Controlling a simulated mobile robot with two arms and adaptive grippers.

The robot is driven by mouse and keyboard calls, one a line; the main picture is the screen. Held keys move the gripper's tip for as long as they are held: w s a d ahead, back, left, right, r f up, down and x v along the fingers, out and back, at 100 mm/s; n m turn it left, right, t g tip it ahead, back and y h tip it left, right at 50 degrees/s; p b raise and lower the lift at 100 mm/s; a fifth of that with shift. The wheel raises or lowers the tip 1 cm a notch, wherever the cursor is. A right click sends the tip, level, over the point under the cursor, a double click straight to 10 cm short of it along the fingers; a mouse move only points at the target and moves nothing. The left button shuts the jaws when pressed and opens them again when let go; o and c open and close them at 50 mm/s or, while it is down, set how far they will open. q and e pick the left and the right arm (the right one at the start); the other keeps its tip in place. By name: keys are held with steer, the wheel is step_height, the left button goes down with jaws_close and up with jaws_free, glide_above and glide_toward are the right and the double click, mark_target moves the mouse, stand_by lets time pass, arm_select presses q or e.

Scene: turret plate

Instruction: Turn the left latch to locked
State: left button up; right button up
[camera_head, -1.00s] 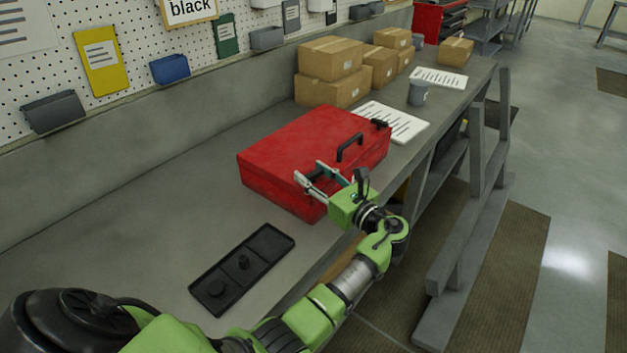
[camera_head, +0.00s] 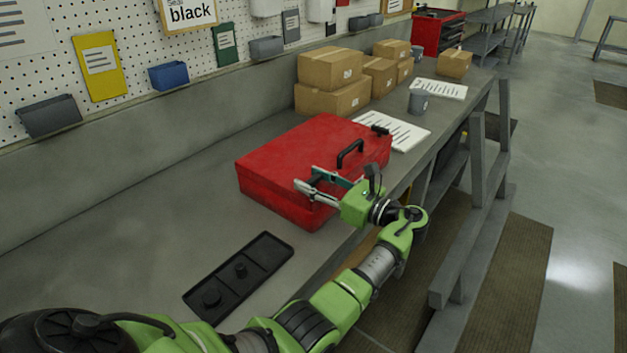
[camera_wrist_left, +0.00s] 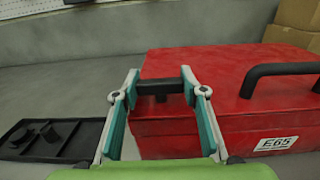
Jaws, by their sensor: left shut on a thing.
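The red case (camera_head: 285,160) lies shut on the workbench, with a black handle (camera_head: 350,152) on its lid edge. The left latch (camera_wrist_left: 158,87) is a dark bar on a short post at the case's left end. In the left wrist view the bar lies crosswise between the fingertips. My left gripper (camera_head: 307,178) is shut on this latch, with one finger at each end of the bar (camera_wrist_left: 159,79). In the head view the fingers largely hide the latch. The right latch (camera_head: 380,130) is a dark piece at the far end of the case. My right gripper is out of view.
A black tray (camera_head: 262,262) with small black knobs lies left of the case. Paper sheets (camera_head: 405,134), a grey cup (camera_head: 418,101) and cardboard boxes (camera_head: 330,97) stand beyond it. Bare bench (camera_head: 190,195) lies behind the tray.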

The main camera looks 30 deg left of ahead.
arm_select(q)
steer(key=o, duration=1.1)
steer(key=d, duration=1.2)
steer(key=shift+s, duration=0.4)
